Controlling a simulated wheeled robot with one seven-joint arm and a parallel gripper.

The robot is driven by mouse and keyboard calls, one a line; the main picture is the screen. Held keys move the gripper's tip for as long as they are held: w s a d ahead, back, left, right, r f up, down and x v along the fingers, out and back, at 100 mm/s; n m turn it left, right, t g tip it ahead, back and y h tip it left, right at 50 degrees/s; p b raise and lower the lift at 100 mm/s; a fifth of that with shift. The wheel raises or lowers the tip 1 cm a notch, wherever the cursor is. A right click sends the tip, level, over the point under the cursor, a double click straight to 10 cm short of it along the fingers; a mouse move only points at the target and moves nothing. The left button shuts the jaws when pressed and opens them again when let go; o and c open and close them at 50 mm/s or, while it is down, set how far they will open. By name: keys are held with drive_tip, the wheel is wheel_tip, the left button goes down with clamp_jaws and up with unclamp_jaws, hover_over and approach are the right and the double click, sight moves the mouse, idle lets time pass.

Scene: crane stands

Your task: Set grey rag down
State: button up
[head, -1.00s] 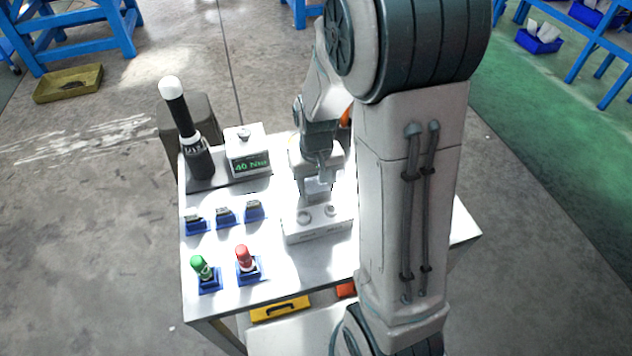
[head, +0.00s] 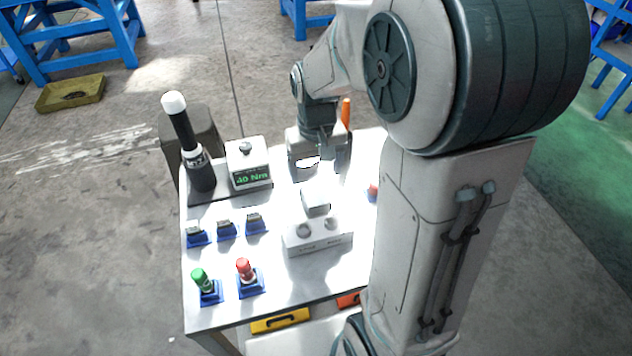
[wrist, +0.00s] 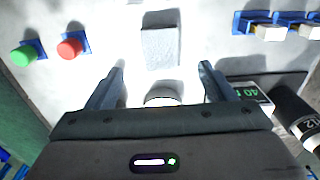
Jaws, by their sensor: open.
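The grey rag, a small light-grey folded block, lies on the white table top just behind a white box with two round fittings; it shows in the head view (head: 315,202) and in the wrist view (wrist: 160,47). My gripper (head: 318,165) is open, over the table behind the rag and apart from it. In the wrist view, the fingers of my gripper (wrist: 163,80) are spread, and the rag lies beyond their tips. A white rounded thing (wrist: 163,96) shows between the fingers, partly hidden by my gripper body.
The white box (head: 318,238) stands close in front of the rag. A torque display (head: 249,165) and a black tool (head: 190,145) stand at the left. Small blue holders (head: 226,230) lie along the left side. Green (wrist: 23,55) and red (wrist: 70,48) caps show in the wrist view.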

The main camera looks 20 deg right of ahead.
drive_tip(key=s+r+t, duration=0.2)
drive_tip(key=s+r, duration=0.4)
drive_tip(key=s, duration=0.7)
drive_tip(key=shift+t, duration=0.3)
drive_tip(key=shift+w, duration=0.1)
